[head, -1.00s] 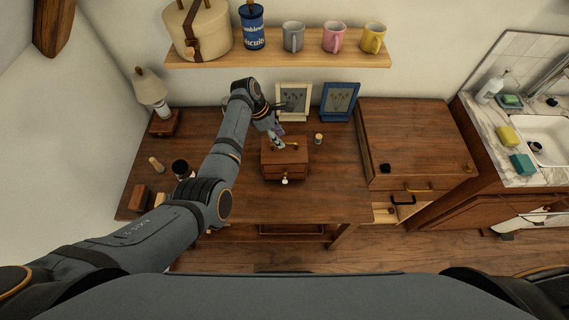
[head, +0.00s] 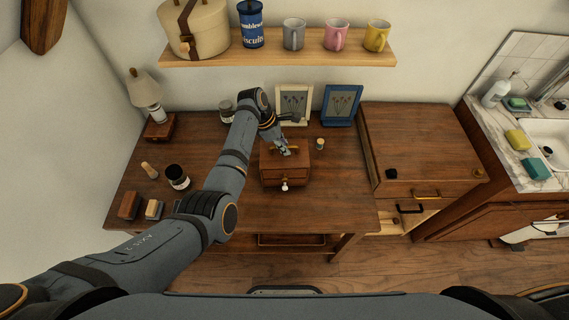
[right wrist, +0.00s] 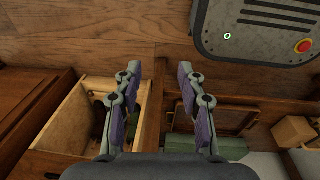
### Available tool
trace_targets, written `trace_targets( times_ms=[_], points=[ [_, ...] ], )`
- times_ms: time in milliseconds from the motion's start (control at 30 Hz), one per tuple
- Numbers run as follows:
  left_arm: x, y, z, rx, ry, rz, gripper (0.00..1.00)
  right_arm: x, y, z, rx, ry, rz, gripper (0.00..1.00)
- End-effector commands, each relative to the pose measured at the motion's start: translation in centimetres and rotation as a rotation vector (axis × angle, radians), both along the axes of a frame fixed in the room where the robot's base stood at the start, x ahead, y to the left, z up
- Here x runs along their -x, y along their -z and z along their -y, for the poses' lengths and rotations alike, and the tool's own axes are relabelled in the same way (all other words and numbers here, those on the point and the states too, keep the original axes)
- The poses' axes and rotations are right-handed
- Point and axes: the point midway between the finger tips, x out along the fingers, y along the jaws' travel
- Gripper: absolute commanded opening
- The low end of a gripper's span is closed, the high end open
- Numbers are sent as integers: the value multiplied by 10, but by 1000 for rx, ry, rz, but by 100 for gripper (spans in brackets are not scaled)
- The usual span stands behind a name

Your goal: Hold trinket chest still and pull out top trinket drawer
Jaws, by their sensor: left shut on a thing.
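The trinket chest (head: 285,172) is a small brown wooden box on the desk, with a brass handle on its lid and a white knob (head: 285,187) low on its front. My left gripper (head: 283,150) reaches over it from the left and is shut on the chest at its top handle; the fingertips partly hide the grip. The seam between the drawers is hard to make out at this size. My right gripper (right wrist: 159,82) shows only in the right wrist view, open and empty, with its fingers wide apart, away from the chest.
Picture frames (head: 341,104), a small corked jar (head: 320,144) and a lamp (head: 147,92) stand on the desk (head: 330,205). A dark cup (head: 177,176) is at the left. In the right wrist view an open drawer (right wrist: 72,118) lies left of the fingers.

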Motion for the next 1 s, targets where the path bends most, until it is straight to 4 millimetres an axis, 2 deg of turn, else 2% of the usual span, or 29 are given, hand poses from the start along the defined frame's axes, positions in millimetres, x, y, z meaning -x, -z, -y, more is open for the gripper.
trace_targets(
  times_ms=[533, 700, 767, 867, 967, 1000],
  points=[
    [1, 1, 0, -1, -1, -1, 0, 0, 0, 0, -2, 7, -3, 42],
    [1, 1, 0, -1, 0, -2, 0, -4, 0, -5, -62, 153, -83, 42],
    [1, 1, 0, -1, 0, -2, 0, -7, -2, -14, -124, 250, -140, 42],
    [1, 1, 0, -1, 0, -2, 0, -22, -14, -45, -294, 416, -242, 42],
    [1, 1, 0, -1, 0, -2, 0, -49, -38, -85, -519, 546, -322, 42],
    [1, 1, 0, -1, 0, -2, 0, -65, -52, -102, -624, 586, -346, 42]
  ],
)
